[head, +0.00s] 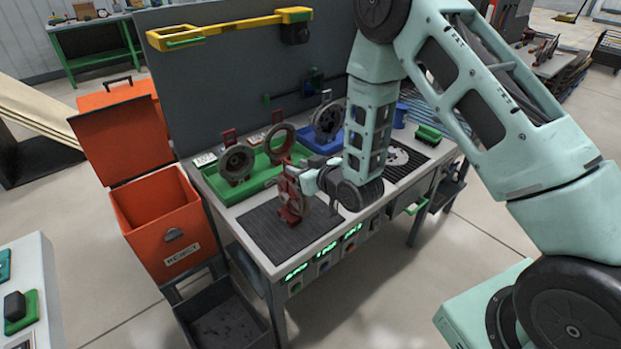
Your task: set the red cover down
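A dark red cover (291,196) stands upright, seen nearly edge-on, at the front left of the workbench. My gripper (300,185) reaches it from the right and appears shut on it; the fingers are small and partly hidden. The cover's lower end is over the dark ribbed mat (268,232); I cannot tell whether it touches.
A blue tray (313,141) with a dark ring part (328,121) is behind my wrist. An orange reject bin (160,222), lid open, stands left of the bench. A grey panel (245,75) rises at the back. Most of the ribbed mat is bare.

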